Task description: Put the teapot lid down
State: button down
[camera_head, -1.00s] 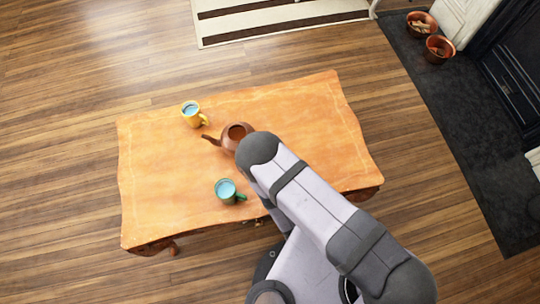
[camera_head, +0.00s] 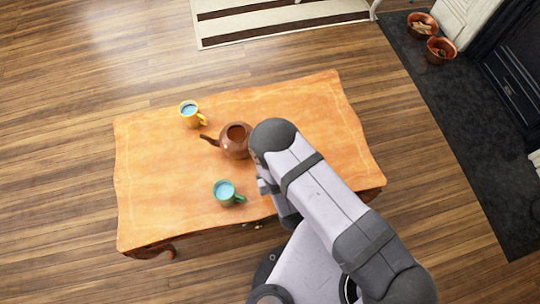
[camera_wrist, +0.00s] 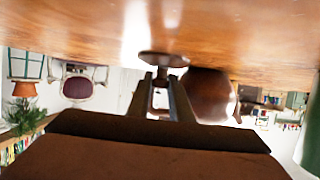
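The brown teapot (camera_head: 235,148) stands upright on the wooden table with its top open and its spout to the left. It also shows in the wrist view (camera_wrist: 210,95), just right of the fingers. The teapot lid (camera_wrist: 164,59) is a dark round disc at my fingertips, close to the table surface in the wrist view, which is upside down. I cannot tell whether it touches the table. My gripper (camera_wrist: 162,82) has its two fingers closed on the lid's knob. In the head view my arm hides the lid and the fingertips.
A yellow mug (camera_head: 189,113) stands behind and left of the teapot. A green mug (camera_head: 225,192) stands in front of it, near the table's front edge. The left part of the table (camera_head: 150,190) is clear, and so is the back right part.

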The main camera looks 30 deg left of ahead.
jog(key=shift+r, duration=0.15)
dwell(0.3)
